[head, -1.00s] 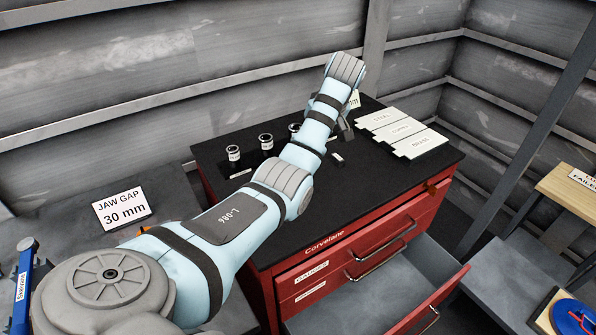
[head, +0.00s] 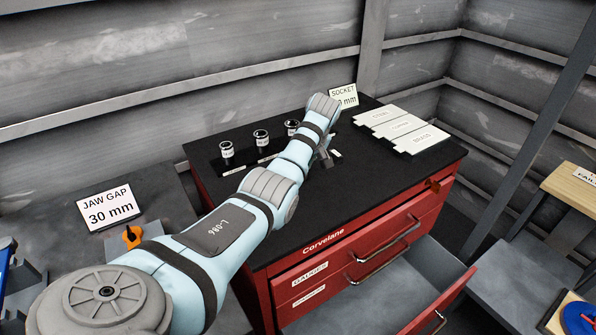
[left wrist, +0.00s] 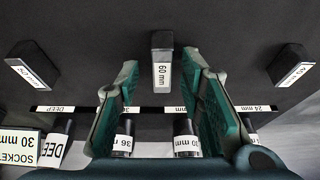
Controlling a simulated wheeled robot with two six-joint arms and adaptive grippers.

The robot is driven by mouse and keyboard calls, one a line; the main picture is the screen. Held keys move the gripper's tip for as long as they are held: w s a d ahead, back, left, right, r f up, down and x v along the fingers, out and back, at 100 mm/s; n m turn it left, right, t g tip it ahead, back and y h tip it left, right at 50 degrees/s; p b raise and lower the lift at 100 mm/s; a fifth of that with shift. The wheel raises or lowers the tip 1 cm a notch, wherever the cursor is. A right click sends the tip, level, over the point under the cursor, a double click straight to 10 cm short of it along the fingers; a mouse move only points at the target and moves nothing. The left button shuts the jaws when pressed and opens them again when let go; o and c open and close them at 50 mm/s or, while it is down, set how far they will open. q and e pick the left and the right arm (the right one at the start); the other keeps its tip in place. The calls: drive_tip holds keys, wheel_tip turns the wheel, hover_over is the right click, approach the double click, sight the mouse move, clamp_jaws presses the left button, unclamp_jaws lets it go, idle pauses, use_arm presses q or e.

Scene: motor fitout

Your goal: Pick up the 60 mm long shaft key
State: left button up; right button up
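The 60 mm shaft key (left wrist: 162,62) is a dark block with a white "60 mm" label, on the black cabinet top. In the left wrist view it is near the middle, between the tips of my left gripper (left wrist: 164,82). The green fingers are open, one on each side, with a visible gap to the key. Two similar labelled keys lie to the left (left wrist: 33,66) and right (left wrist: 291,67), outside the fingers. In the head view my left gripper (head: 325,157) is low over the cabinet top, partly hidden by my arm. My right gripper is not in view.
Several sockets stand in a row, including one marked 36 (left wrist: 123,136) and one marked 30 (left wrist: 186,137), below the fingers in the wrist view. Labelled white plates (head: 401,128) lie at the cabinet's right. A SOCKET sign (head: 343,96) stands behind. A front drawer (head: 400,290) is open.

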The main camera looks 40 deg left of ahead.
use_arm(q)
clamp_jaws()
